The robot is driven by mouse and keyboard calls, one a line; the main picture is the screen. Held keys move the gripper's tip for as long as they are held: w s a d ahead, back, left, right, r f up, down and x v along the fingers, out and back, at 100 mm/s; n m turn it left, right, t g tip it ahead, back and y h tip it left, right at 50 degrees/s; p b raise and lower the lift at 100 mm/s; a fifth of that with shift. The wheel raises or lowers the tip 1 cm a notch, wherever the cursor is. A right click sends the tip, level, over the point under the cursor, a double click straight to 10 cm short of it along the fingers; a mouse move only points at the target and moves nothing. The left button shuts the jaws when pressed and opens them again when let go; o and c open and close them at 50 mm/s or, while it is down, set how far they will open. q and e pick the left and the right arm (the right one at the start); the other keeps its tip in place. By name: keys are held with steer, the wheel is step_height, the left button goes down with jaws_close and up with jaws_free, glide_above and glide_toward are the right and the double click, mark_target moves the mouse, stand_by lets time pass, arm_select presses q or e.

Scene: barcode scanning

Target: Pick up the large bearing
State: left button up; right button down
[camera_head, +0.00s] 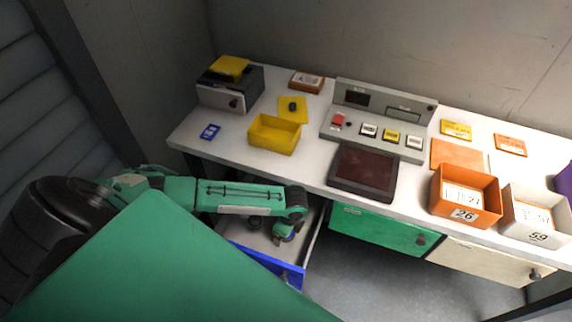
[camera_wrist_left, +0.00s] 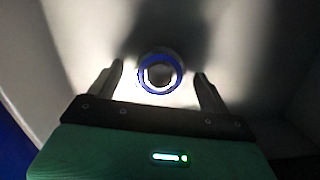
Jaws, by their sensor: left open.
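A round bearing (camera_wrist_left: 160,73) with a blue ring and a dark centre lies on a pale surface in the left wrist view. My left gripper (camera_wrist_left: 158,76) is open, with one finger on each side of the bearing. The fingers look apart from it. In the head view, my left arm reaches over an open drawer with a blue front (camera_head: 268,262), its wrist end (camera_head: 285,232) above the drawer's right part. A dark round thing (camera_head: 253,223) shows in the drawer, partly hidden by the arm. My right gripper is not in view.
Drawer walls stand close around the left gripper. Above is a white table (camera_head: 228,150) with a yellow bin (camera_head: 274,135), a dark screen (camera_head: 363,172), a button panel (camera_head: 378,120), an orange bin (camera_head: 466,196) and a white bin (camera_head: 534,216). A green drawer (camera_head: 375,229) is shut.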

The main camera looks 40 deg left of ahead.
arm_select(q)
steer(key=c, duration=1.2)
